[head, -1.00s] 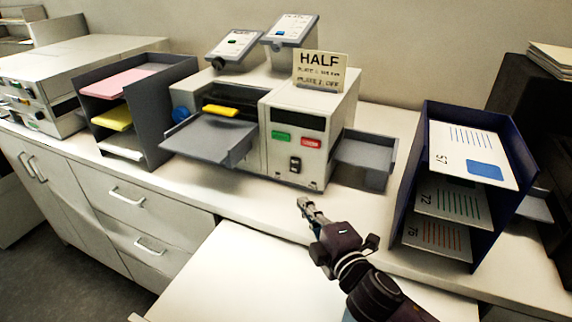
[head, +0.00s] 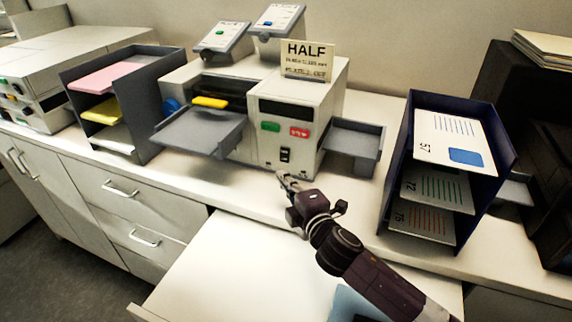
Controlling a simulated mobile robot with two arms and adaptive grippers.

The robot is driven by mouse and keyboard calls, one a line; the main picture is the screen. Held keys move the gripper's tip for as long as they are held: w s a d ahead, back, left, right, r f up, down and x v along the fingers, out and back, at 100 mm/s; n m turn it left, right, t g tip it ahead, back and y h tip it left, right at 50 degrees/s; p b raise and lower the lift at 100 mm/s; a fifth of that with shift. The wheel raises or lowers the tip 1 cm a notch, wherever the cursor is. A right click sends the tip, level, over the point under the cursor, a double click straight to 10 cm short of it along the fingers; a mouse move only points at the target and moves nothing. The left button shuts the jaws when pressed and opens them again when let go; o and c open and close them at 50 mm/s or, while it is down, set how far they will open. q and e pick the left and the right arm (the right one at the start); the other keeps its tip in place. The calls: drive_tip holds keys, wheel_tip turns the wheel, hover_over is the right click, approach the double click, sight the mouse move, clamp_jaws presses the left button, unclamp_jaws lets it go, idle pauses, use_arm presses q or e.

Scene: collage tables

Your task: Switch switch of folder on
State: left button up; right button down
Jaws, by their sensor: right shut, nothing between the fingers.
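The folder (head: 307,100) is a beige machine on the counter, with a dark display window on its front. Its black rocker switch (head: 285,155) sits low on the front panel, below a green button (head: 270,127) and a red button (head: 299,132). I cannot tell the switch's position at this size. My right gripper (head: 282,176) is shut and empty, just below and in front of the switch. I cannot tell whether the tip touches the machine. My left gripper is not in view.
A grey feed tray (head: 198,132) juts from the folder's left, and an output tray (head: 352,150) from its right. A sign reading HALF (head: 306,60) stands on top. A dark blue sorter (head: 398,185) stands at right, a grey paper rack (head: 148,108) at left.

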sight(282, 160)
drive_tip(key=w+p, duration=0.1)
drive_tip(key=w, duration=0.3)
drive_tip(key=shift+w+f, duration=0.15)
drive_tip(key=shift+w+d+f, duration=0.2)
drive_tip(key=shift+w+d, duration=0.1)
drive_tip(key=shift+w, duration=0.45)
drive_tip(key=shift+f, duration=0.2)
drive_tip(key=b, duration=0.2)
drive_tip(key=shift+w+d+f+t+b, duration=0.1)
drive_tip(key=shift+w+f+t+b, duration=0.2)
drive_tip(key=shift+b, duration=0.1)
drive_tip(key=shift+r+p, duration=0.35)
drive_tip(key=shift+p, duration=0.1)
drive_tip(key=shift+n, duration=0.3)
